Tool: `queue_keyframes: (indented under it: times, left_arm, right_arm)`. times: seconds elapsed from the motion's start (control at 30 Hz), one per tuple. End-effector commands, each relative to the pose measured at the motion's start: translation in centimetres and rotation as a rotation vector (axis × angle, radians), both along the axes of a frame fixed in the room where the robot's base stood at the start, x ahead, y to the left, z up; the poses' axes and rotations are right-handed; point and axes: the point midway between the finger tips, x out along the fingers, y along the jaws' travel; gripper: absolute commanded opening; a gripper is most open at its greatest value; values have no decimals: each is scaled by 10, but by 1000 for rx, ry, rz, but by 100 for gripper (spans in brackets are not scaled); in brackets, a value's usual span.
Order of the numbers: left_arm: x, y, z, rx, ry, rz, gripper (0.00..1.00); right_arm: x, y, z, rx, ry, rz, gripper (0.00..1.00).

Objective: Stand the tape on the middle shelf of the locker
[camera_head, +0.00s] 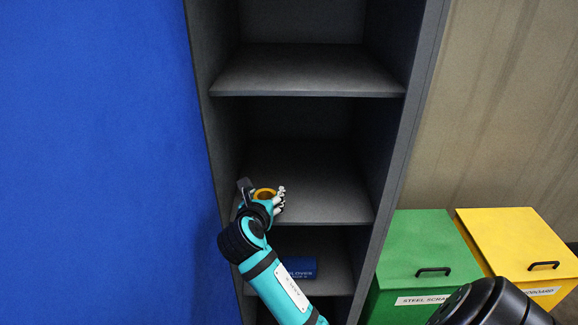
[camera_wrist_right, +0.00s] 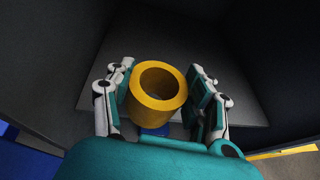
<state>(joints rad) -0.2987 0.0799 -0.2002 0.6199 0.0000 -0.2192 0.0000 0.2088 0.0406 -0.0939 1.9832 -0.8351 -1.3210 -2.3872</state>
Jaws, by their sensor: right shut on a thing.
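The tape (camera_head: 264,193) is a thick yellow ring. Its hole faces up in the head view, and in the right wrist view the tape (camera_wrist_right: 157,105) sits between the fingers. My right gripper (camera_head: 262,199) is shut on it, with fingers on both sides. The locker (camera_head: 416,110) is dark grey with several shelves. The tape is at the front left of the middle shelf (camera_head: 315,185), which also shows in the right wrist view (camera_wrist_right: 215,65). I cannot tell whether the tape touches the shelf. My left gripper is not in view.
The upper shelf (camera_head: 305,75) is bare. A blue gloves box (camera_head: 300,267) lies on the shelf below. A blue panel (camera_head: 95,150) stands left of the locker. A green bin (camera_head: 415,260) and a yellow bin (camera_head: 520,245) stand right. The middle shelf's back and right are clear.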

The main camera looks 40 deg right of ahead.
Motion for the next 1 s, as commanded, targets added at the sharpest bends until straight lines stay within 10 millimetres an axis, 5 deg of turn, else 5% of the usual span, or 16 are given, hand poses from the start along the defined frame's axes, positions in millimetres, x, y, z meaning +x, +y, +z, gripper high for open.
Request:
queue_keyframes:
  times: [0.6, 0.83, 1.0]
  left_arm:
    - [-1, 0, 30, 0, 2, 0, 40]
    - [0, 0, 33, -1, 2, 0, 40]
    - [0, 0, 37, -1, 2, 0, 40]
  right_arm:
    - [37, -136, -10, 0, 0, -2, 18]
    - [42, -153, -17, 1, 1, 0, 18]
    - [42, -152, -42, 3, 2, 1, 18]
